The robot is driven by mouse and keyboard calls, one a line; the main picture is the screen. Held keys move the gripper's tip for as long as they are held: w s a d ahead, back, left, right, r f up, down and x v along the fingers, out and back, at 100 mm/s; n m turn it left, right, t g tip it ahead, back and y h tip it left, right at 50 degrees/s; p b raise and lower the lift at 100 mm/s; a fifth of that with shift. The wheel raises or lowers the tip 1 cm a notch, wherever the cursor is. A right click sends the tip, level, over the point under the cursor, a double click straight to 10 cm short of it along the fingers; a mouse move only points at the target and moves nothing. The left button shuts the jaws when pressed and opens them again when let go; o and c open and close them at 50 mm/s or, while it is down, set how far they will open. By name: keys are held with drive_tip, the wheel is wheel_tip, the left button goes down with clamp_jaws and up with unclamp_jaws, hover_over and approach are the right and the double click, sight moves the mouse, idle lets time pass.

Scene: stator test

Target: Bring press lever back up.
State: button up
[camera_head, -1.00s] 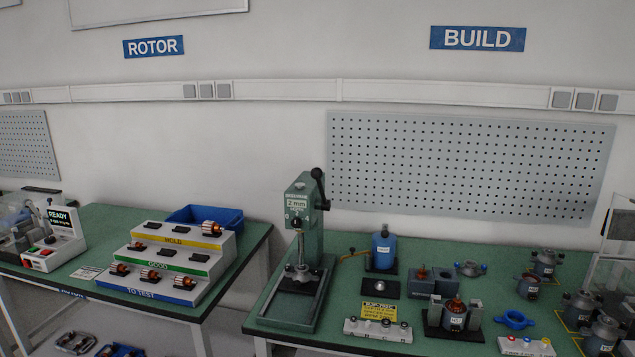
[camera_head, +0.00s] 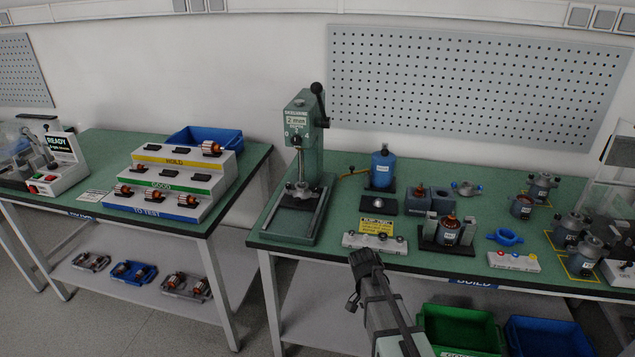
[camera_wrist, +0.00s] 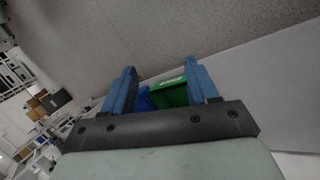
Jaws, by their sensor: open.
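The green arbor press (camera_head: 305,145) stands at the left end of the build table. Its black lever (camera_head: 321,104) is on the right side of the head, with the ball knob at the top, so it points up and leans slightly left. The steel ram (camera_head: 299,160) reaches down toward the press base. My gripper (camera_wrist: 160,72) shows in the wrist view with two blue fingers apart and nothing between them. In the head view my arm rises from the bottom in front of the table, well below and right of the lever; the fingers cannot be made out there.
The build table (camera_head: 345,215) holds a blue bottle (camera_head: 383,168), a grey block (camera_head: 418,200) and several motor parts right of the press. A green bin (camera_head: 460,328) and a blue bin (camera_head: 545,337) sit below. A gap separates the rotor table (camera_head: 100,225). Space above the press is clear.

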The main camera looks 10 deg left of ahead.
drive_tip(key=w+a+r+t, duration=0.1)
drive_tip(key=w+a+r, duration=0.25)
drive_tip(key=r, duration=0.35)
drive_tip(key=w+a+r+m+t, duration=0.1)
drive_tip(key=w+a+r, duration=0.1)
drive_tip(key=a+r, duration=0.3)
drive_tip(key=w+a+r, duration=0.3)
drive_tip(key=r, duration=0.5)
drive_tip(key=n+t+y, duration=0.4)
drive_tip(key=t+y, duration=0.2)
approach(318, 97)
drive_tip(key=x, duration=1)
drive_tip(key=shift+w, duration=0.1)
drive_tip(key=shift+c, duration=0.3)
clamp_jaws()
